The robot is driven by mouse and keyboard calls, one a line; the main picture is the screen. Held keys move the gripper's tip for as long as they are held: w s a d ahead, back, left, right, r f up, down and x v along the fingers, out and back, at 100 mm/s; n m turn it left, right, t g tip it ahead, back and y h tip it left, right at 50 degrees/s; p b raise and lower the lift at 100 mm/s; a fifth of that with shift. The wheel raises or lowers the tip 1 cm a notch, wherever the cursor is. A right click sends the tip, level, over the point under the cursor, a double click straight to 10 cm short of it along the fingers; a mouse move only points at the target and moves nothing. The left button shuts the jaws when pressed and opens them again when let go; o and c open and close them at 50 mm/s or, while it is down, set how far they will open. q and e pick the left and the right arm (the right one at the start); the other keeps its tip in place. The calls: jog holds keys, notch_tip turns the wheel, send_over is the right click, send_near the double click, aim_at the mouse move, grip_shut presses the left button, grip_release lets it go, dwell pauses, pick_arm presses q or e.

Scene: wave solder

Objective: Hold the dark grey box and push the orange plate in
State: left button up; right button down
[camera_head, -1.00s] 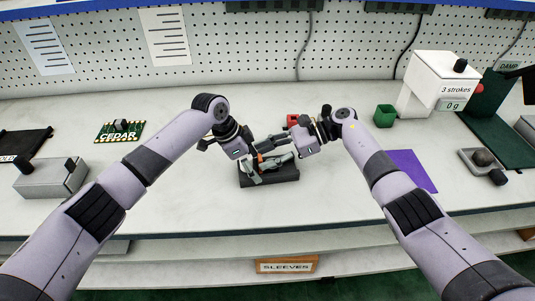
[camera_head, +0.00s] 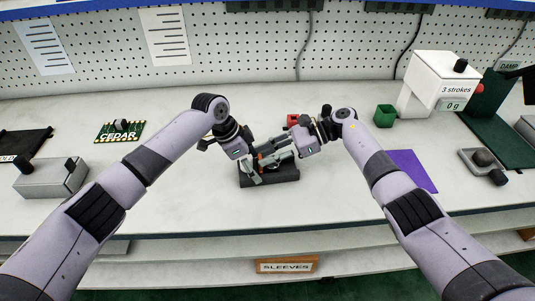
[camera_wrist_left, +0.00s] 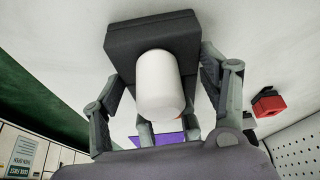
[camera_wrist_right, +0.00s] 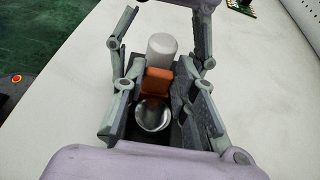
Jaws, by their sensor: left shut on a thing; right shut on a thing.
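The dark grey box (camera_head: 284,176) lies on the white table in the middle of the head view. It also shows at the top of the left wrist view (camera_wrist_left: 150,38), with a white cylinder (camera_wrist_left: 160,85) standing out from it. My left gripper (camera_wrist_left: 165,75) has its fingers on either side of the box and is shut on it. The orange plate (camera_wrist_right: 157,82) shows in the right wrist view between the fingertips of my right gripper (camera_wrist_right: 160,68), which is shut on it. A round metal cup (camera_wrist_right: 153,115) sits nearer that wrist. In the head view the fingers hide most of the plate.
A red block (camera_head: 293,120) stands just behind the grippers. A purple mat (camera_head: 411,168) lies under my right arm. A green board (camera_head: 120,131) lies at the left. The table in front is clear.

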pick_arm(q)
jog(key=shift+a+f, duration=0.2)
jog(key=shift+f, duration=0.2)
pick_arm(e)
jog(key=shift+s, duration=0.1)
pick_arm(q)
jog(key=shift+a, duration=0.1)
pick_arm(e)
jog(key=d, duration=0.5)
jog(key=shift+w+d, duration=0.15)
jog(key=shift+w, duration=0.1)
pick_arm(q)
jog(key=shift+r, duration=0.1)
pick_arm(e)
jog(key=c, duration=1.3)
grip_release()
jog(key=v, duration=1.2)
jog(key=shift+s+d, duration=0.1)
